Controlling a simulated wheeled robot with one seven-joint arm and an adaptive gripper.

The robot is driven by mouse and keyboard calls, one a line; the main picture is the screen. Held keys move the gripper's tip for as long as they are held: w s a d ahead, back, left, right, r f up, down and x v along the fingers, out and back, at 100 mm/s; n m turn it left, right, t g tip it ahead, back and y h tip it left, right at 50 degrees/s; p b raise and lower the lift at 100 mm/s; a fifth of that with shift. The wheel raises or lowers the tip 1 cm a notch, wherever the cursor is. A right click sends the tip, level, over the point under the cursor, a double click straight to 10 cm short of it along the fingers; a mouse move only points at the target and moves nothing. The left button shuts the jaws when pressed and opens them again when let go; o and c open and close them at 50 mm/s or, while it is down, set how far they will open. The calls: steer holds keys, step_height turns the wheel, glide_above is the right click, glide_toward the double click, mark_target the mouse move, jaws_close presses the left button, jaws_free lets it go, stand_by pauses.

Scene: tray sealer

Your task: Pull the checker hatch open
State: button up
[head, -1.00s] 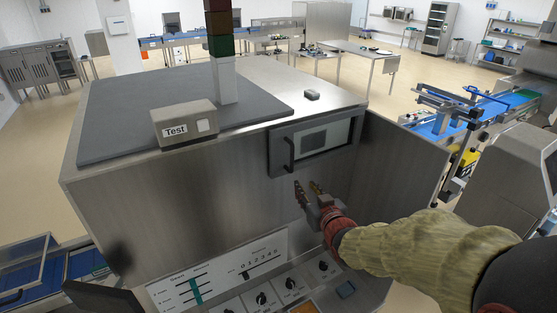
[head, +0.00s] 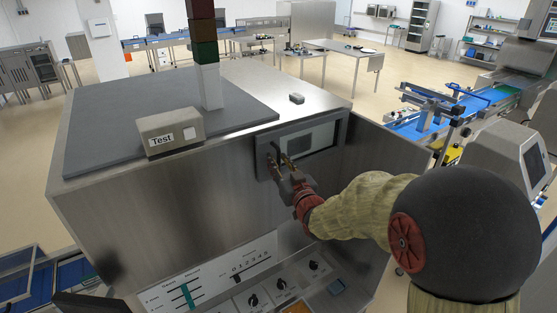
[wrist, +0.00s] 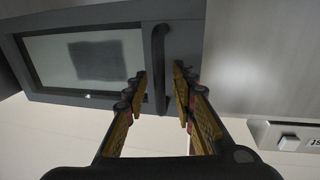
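The checker hatch (head: 309,141) is a dark-framed door with a pale window on the upper front of the steel machine; it looks shut. Its dark bar handle (wrist: 159,58) stands upright on the frame beside the window. My gripper (head: 278,161) is at the handle, its fingers covering part of it in the head view. In the wrist view my gripper (wrist: 162,78) is open, with one finger on each side of the handle and gaps visible between them. The hatch window (wrist: 85,58) fills the upper left of that view.
A box labelled "Test" (head: 171,133) sits on the machine's top (head: 240,75). A control panel (head: 215,285) with sliders and knobs lies below the hatch. A conveyor (head: 430,125) stands to the right. The space in front of the hatch is clear except for my arm.

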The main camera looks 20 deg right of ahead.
steer(key=shift+w, duration=0.2)
steer(key=shift+c, duration=0.5)
jaws_close()
stand_by(0.4)
